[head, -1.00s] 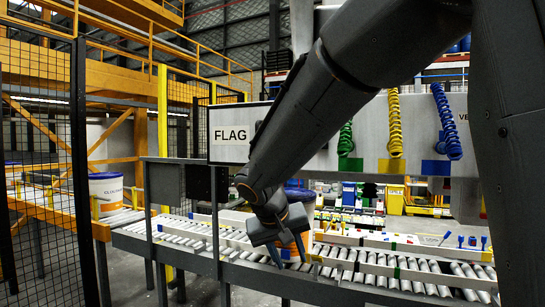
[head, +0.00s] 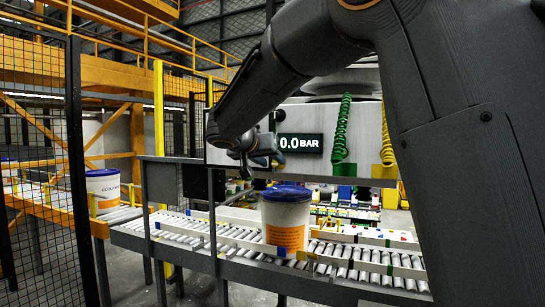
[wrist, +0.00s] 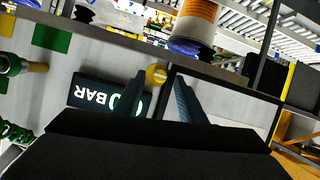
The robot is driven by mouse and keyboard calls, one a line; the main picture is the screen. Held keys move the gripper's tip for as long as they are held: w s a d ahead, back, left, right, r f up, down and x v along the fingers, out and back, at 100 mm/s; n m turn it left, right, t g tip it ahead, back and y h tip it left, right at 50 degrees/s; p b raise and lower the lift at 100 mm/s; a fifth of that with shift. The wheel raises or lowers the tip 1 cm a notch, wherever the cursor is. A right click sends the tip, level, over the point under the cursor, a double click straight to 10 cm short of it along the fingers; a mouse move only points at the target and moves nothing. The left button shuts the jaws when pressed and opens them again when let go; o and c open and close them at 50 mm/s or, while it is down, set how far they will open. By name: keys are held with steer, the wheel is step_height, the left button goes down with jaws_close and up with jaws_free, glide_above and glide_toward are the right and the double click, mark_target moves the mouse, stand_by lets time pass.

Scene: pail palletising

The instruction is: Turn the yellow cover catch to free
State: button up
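In the wrist view, the yellow cover catch (wrist: 156,75) shows as a small round yellow knob at the edge of the grey panel. My gripper (wrist: 157,84) has its two dark fingers apart, one on each side of the knob near the tips. I cannot tell whether either finger touches it. In the head view my gripper (head: 262,160) is up against the panel front, left of and below the lit display (head: 299,143), which reads 0.0 BAR. The catch is not clear in the head view.
A white pail (head: 285,226) with a blue lid and orange band stands on the roller conveyor (head: 340,262) below my gripper. Green (head: 340,130) and yellow coiled hoses hang right of the display. A mesh fence (head: 35,180) and another pail (head: 103,188) are at left.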

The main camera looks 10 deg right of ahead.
steer(key=shift+w+d+f, duration=0.2)
steer(key=shift+w+d, duration=0.05)
steer(key=shift+w, duration=0.1)
steer(key=shift+c, duration=0.3)
jaws_close()
